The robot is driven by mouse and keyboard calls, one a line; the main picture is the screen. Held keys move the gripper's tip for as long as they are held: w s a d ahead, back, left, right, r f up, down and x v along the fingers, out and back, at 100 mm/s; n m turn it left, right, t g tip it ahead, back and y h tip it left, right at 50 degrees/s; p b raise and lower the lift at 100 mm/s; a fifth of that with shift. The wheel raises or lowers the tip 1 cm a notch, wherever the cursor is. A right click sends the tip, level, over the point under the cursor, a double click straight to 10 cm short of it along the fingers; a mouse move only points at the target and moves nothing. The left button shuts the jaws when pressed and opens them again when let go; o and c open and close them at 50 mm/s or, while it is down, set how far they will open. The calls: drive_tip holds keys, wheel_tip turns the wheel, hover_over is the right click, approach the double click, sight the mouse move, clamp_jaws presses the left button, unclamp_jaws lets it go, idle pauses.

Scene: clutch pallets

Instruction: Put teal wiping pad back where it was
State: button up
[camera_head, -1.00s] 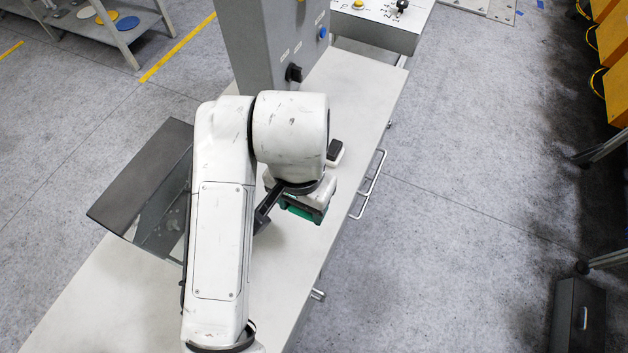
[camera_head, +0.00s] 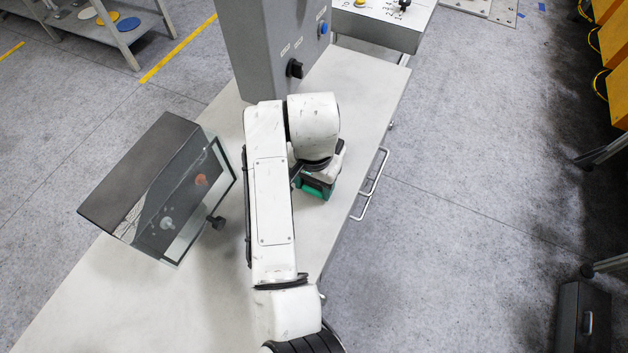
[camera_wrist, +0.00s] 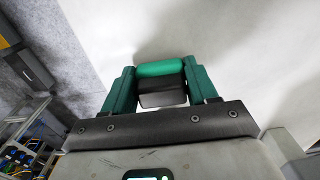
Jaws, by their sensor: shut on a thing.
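The teal wiping pad (camera_wrist: 160,69), with a black part (camera_wrist: 163,93) below its bright teal part, sits between the two dark green fingers of my gripper (camera_wrist: 159,78) in the wrist view. The fingers are shut on it from both sides. In the head view my gripper (camera_head: 318,188) is over the right side of the light grey worktop (camera_head: 215,290), near the long edge with the metal handle. My arm hides part of the worktop beside it. I cannot tell whether the pad touches the worktop.
A dark-lidded, glass-sided case (camera_head: 140,170) stands on the worktop to the left. A grey control column (camera_head: 275,45) with a black knob (camera_head: 294,68) and a blue button stands behind. A handle (camera_head: 372,186) juts from the right edge. The worktop's front left is clear.

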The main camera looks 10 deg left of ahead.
drive_tip(key=shift+f, duration=0.2)
drive_tip(key=shift+f, duration=0.15)
drive_tip(key=o, duration=1.1)
drive_tip(key=shift+c, duration=0.2)
wheel_tip(320, 180, up, 12)
drive_tip(key=p, duration=0.1)
drive_tip(key=shift+r, duration=0.2)
